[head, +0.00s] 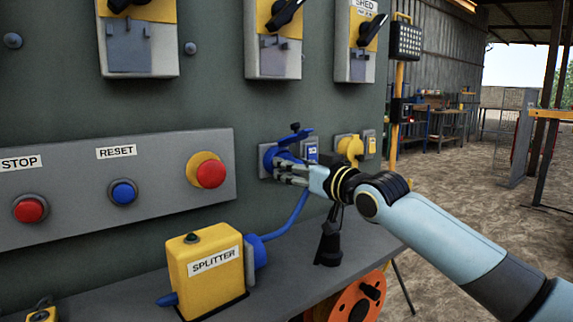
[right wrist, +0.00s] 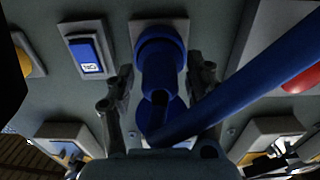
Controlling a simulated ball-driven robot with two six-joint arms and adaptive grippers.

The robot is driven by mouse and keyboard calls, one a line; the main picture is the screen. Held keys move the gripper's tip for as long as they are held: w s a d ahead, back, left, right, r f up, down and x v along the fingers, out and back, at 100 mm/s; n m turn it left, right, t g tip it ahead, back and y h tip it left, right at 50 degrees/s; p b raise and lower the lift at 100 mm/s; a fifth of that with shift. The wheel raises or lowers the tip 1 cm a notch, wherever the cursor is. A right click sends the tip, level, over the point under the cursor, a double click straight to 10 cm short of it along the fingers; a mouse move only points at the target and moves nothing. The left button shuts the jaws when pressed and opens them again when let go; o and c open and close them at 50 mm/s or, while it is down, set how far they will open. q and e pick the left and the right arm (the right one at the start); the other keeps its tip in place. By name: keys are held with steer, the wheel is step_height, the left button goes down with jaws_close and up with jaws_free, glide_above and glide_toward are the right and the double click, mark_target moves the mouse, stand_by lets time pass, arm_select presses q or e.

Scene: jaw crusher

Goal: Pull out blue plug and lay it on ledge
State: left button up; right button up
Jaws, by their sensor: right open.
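The blue plug (right wrist: 160,70) sits in its wall socket, and its blue cable (head: 291,215) runs down to the splitter. The raised blue socket lid (head: 296,138) shows above the plug in the head view. My right gripper (head: 289,172) is at the plug, partly hiding it in the head view. In the right wrist view its open fingers (right wrist: 160,92) stand on either side of the plug. I cannot tell whether they touch it. The grey ledge (head: 372,243) runs along the wall below. My left gripper is not in view.
The yellow splitter box (head: 206,272) and a black object (head: 329,243) stand on the ledge. A blue switch (right wrist: 88,53) and a yellow socket (head: 349,147) are beside the plug. The red button (head: 210,173) is to its left. Bare ledge shows right of the black object.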

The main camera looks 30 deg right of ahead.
stand_by(0.6)
steer(key=c, duration=1)
steer(key=shift+o, duration=0.2)
steer(key=shift+p, duration=0.45)
steer(key=shift+s, duration=0.1)
steer(key=shift+c, duration=0.3)
